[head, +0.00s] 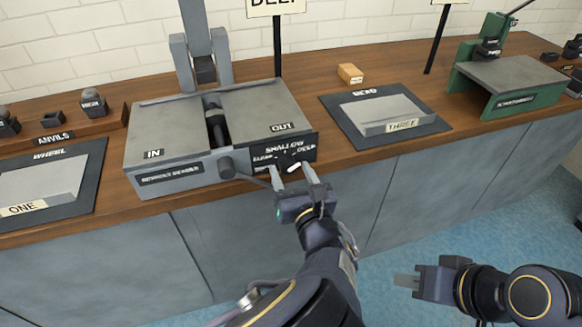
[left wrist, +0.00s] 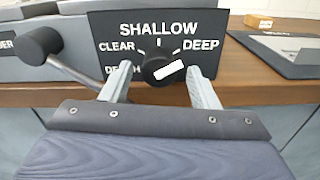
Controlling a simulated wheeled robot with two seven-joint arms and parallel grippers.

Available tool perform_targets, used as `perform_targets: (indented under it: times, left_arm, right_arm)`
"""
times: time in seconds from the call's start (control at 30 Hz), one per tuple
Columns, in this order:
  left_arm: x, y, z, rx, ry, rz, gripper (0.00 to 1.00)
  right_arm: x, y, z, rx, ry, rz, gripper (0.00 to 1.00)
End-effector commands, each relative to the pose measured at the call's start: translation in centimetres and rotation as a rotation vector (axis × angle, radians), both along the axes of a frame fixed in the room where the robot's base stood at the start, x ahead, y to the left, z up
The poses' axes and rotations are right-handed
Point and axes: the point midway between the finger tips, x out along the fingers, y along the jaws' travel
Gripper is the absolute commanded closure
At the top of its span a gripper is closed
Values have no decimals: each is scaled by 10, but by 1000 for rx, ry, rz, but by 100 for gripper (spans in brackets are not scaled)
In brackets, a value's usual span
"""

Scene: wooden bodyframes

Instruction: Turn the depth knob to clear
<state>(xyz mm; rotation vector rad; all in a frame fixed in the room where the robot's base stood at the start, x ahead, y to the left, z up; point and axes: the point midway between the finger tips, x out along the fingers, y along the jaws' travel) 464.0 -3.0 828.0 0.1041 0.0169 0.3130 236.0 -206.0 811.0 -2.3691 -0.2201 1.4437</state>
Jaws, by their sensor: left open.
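The depth knob (left wrist: 158,66) is a black round knob with a white bar, on a black panel (left wrist: 205,25) marked CLEAR at left, SHALLOW at top and DEEP at right. The white bar slants up to the right, towards the DEEP side. The knob also shows small in the head view (head: 291,161). My left gripper (left wrist: 160,80) is open, with one finger on each side of the knob and a gap to it on both sides; whether the tips reach past its face I cannot tell. My right gripper (head: 405,281) hangs away from the bench at lower right.
A crank handle with a round black grip (head: 227,167) sticks out just left of the panel. The grey machine (head: 170,125) stands on the wooden bench. A tray marked THREE (head: 345,128), a wooden block (head: 350,73) and a green stand (head: 525,102) lie to the right.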

Motion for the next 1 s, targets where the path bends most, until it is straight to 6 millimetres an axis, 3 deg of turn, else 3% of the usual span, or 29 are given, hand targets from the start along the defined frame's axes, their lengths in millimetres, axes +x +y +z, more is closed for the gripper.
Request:
perform_targets:
  times: [0.2, 0.53, 1.0]
  left_arm:
    - [0, 0, 0, 0, 0, 0, 47]
    - [0, 0, 0, -1, 1, 0, 90]
    - [0, 1, -2, -116, -35, 2, 90]
  right_arm:
    - [0, 0, 0, 0, 0, 0, 76]
    - [0, 0, 0, 0, 0, 0, 76]
    - [0, 0, -10, 0, 0, 0, 76]
